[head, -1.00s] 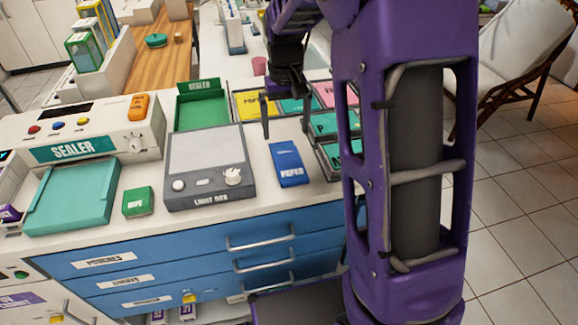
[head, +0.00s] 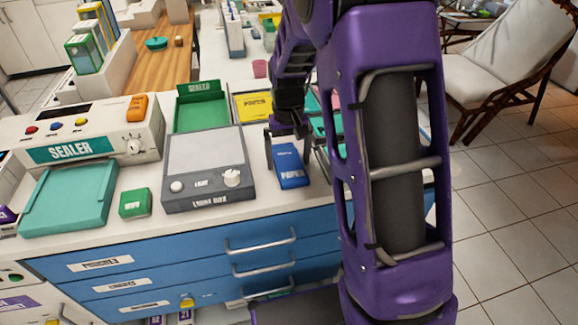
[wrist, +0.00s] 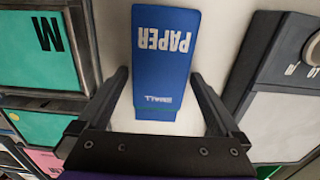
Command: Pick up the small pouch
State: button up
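A small blue flat packet (head: 289,172) marked PAPER lies on the white counter, right of the grey light box. In the wrist view the blue packet (wrist: 165,60) lies ahead of and between the two dark fingers. My gripper (head: 286,142) is above the far end of the packet, its fingers spread to either side. In the wrist view my gripper (wrist: 160,78) is open, with white counter showing between each finger and the packet. The frames do not clearly show a touch.
The grey light box (head: 205,165) stands close to the left. Bins with teal cards (wrist: 32,45) stand close on the other side. A green tray (head: 202,112) and a yellow packet (head: 254,105) lie behind. A sealer (head: 75,140) and a green box (head: 135,203) stand left.

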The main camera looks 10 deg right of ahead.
jog(key=c, duration=1.1)
